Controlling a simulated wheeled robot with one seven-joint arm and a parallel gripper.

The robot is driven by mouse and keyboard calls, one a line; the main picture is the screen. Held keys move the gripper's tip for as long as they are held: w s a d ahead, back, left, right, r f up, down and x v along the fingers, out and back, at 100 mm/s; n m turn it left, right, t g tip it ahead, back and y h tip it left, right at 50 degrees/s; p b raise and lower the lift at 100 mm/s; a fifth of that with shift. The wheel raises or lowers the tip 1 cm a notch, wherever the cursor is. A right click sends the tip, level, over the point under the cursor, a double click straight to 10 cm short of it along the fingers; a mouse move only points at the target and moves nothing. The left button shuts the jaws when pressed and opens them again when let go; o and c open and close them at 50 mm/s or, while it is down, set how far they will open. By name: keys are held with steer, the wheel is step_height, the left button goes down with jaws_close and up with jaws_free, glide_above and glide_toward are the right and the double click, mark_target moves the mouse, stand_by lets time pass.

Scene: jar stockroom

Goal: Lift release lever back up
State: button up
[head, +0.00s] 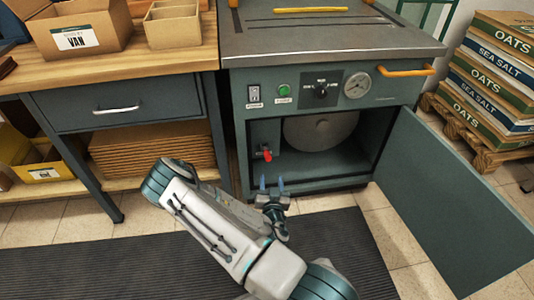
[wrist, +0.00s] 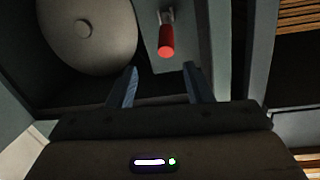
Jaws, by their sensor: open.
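The release lever (head: 266,153) has a red grip and sits on a plate inside the open lower compartment of the green machine (head: 310,179), at the left. In the wrist view the red lever (wrist: 166,42) points toward the camera, just beyond the fingertips and between their lines. My gripper (head: 272,182) is open and empty, in front of the compartment opening and a little below the lever. In the wrist view its two blue fingers (wrist: 160,72) stand apart, with no visible contact with the lever.
A round metal drum (head: 320,130) fills the compartment right of the lever. The machine's door (head: 455,190) stands open to the right. A workbench (head: 115,72) with drawer stands left. Stacked sacks (head: 490,75) lie on a pallet (head: 465,140) at the right. A dark mat (head: 70,265) covers the floor.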

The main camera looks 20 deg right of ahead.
mark_target(267, 152)
steer(key=shift+n+t+y, duration=0.4)
steer(key=shift+n, duration=0.1)
steer(key=b+x, duration=0.3)
steer(key=x, duration=1)
steer(key=shift+w+r+b, duration=0.1)
steer(key=shift+w+b, duration=0.2)
steer(key=shift+b, duration=0.1)
jaws_close()
steer(key=shift+r, duration=0.1)
